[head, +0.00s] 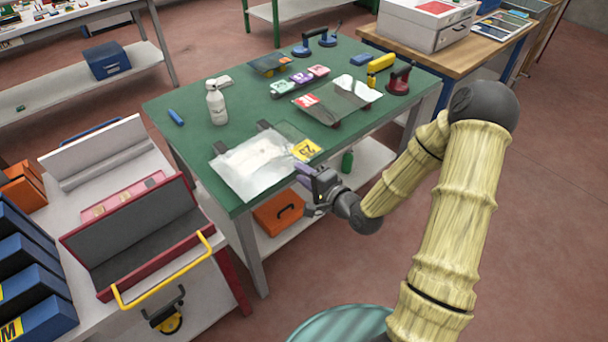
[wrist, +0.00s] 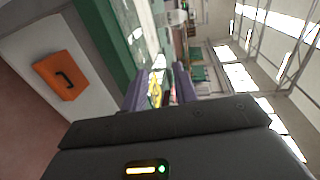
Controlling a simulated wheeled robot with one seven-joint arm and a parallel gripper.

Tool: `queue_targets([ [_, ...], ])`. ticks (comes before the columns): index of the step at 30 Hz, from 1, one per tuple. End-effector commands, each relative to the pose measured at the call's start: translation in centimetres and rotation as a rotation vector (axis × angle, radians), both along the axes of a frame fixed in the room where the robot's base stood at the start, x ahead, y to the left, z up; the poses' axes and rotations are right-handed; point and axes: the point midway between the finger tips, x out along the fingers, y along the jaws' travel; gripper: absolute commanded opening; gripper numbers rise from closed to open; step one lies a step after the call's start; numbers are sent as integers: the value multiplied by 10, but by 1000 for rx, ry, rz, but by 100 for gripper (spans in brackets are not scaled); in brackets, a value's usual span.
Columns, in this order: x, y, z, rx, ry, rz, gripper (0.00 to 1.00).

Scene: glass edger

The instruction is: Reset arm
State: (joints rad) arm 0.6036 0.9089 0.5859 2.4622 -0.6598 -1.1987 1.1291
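My gripper (head: 303,175) is at the front right edge of the green table (head: 190,137) in the head view, beside a clear glass sheet in white wrap with a yellow label (head: 306,149). In the wrist view its two purple fingers (wrist: 160,90) stand apart, with a gap between them. The yellow label shows behind that gap. I see nothing clearly held. My arm reaches in from the right, bent at a dark joint. Whether the fingers touch the glass sheet cannot be told.
The table bears a white bottle (head: 216,103), a second glass sheet (head: 338,100), suction lifters (head: 398,78) and small coloured boxes (head: 300,77). An orange case (head: 278,212) sits on the shelf below. Floor to the right is clear.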

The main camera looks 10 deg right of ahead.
Motion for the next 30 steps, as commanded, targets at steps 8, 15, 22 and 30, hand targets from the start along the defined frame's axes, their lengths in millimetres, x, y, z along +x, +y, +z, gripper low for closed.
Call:
queue_targets([
  [8, 0, 0, 0, 0, 0, 0, 29],
  [15, 0, 0, 0, -18, 3, 4, 29],
  [22, -11, -3, 3, -342, 59, 78, 29],
  [30, -47, -40, 29, -914, 201, 228, 29],
])
